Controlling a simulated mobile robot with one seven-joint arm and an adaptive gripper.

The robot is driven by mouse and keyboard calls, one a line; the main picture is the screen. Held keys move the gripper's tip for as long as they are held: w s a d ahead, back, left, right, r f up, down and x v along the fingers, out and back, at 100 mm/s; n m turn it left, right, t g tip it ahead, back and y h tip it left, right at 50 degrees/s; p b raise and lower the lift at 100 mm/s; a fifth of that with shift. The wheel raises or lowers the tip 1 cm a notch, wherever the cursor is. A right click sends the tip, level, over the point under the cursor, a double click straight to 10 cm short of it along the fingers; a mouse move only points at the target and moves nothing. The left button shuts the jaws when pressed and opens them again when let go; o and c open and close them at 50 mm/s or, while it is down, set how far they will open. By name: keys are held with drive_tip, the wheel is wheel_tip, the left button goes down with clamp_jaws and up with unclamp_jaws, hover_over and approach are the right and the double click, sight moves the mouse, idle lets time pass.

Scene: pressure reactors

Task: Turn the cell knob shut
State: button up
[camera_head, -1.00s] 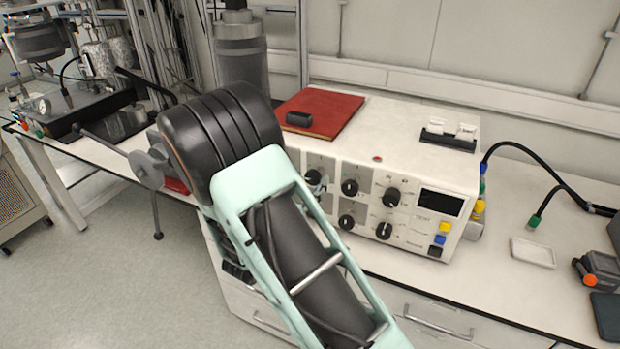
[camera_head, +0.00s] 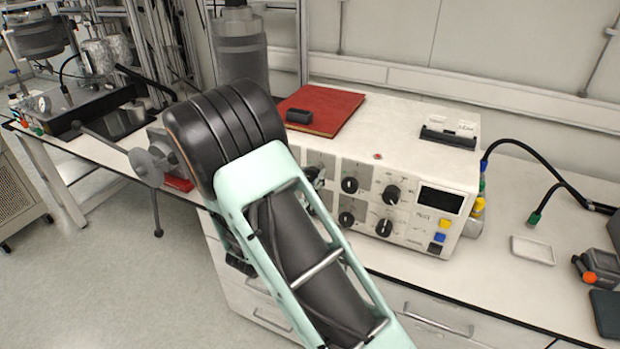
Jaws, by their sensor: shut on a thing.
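The white control box (camera_head: 405,125) stands on the bench, its knobbed front panel facing front left. Its visible black knobs include an upper middle knob (camera_head: 350,185), an upper right knob (camera_head: 391,194), a lower middle knob (camera_head: 346,219) and a lower right knob (camera_head: 383,228). At the panel's left, a dark shape by the arm's edge is partly covered. The labels are too small to read, so I cannot tell which is the cell knob. My dark and pale green arm covers the panel's left end. My gripper's jaws and whatever they hold are hidden behind it.
A red book (camera_head: 330,108) with a small black block (camera_head: 299,116) lies on the box. Black cables (camera_head: 540,165) and a white tray (camera_head: 533,250) are at the right. Bare bench lies in front of the tray.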

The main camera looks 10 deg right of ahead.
drive_tip(key=m+b, duration=0.1)
drive_tip(key=b, duration=0.1)
drive_tip(key=m+b, duration=0.2)
drive_tip(key=b, duration=0.1)
drive_tip(key=shift+f+m, duration=0.3)
drive_tip(key=m+b, duration=0.5)
drive_tip(key=b, duration=0.4)
drive_tip(key=shift+d+f, duration=0.1)
drive_tip(key=m+b, duration=0.6)
drive_tip(key=b, duration=0.6)
drive_tip(key=shift+s+m, duration=0.1)
drive_tip(key=shift+m, duration=0.2)
drive_tip(key=m+b, duration=0.2)
drive_tip(key=b, duration=0.3)
drive_tip(key=shift+r, duration=0.2)
drive_tip(key=shift+m, duration=0.4)
drive_tip(key=shift+r, duration=0.1)
drive_tip(key=o, duration=1.2)
drive_tip(key=shift+c, duration=0.2)
